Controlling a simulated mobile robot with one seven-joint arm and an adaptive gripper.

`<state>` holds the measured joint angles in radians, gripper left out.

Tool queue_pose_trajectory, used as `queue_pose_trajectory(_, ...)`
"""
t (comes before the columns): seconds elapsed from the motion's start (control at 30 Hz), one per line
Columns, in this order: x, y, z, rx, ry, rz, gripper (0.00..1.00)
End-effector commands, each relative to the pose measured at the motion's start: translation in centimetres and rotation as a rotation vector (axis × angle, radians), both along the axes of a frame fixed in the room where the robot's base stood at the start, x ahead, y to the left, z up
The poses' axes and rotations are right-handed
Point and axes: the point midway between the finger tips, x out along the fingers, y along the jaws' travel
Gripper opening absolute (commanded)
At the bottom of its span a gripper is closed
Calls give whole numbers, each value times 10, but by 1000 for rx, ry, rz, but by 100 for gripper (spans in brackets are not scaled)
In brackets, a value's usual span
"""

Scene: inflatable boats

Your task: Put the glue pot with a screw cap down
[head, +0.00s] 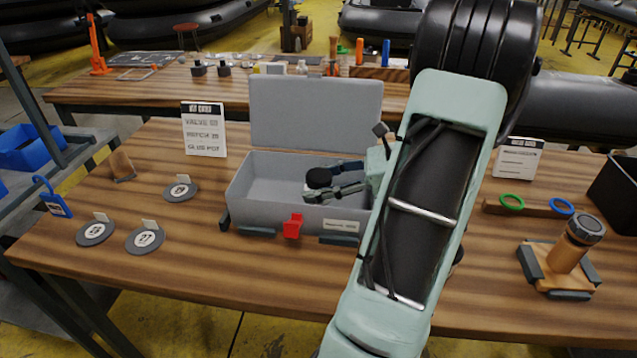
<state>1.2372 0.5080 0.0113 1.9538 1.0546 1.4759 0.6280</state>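The glue pot (319,179) shows a round black screw cap and a bit of pale body below it. It is between the dark fingers of my gripper (335,181), which reach in from the right and look shut on it. Pot and fingers are over the inside of the open grey box (262,214). Whether the pot's base touches the box floor is hidden. My arm covers the right end of the box.
The box lid (315,112) stands up behind. A red latch (292,226) is at its front. Numbered discs (145,239) lie left on the wooden table. A label sign (204,130) stands behind them. A dark-capped wooden cylinder (570,250) stands in a holder at right.

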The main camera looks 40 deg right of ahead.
Motion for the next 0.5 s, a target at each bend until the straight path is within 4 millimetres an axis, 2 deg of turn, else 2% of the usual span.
queue_pose_trajectory(0.03, -3, 3, -13, 3, 15, 3, 50)
queue_pose_trajectory(0.13, -4, 3, -14, 4, 16, 4, 60)
queue_pose_trajectory(0.37, -4, 3, -14, 3, 16, 4, 60)
queue_pose_trajectory(0.5, -4, 3, -7, 2, 15, 4, 60)
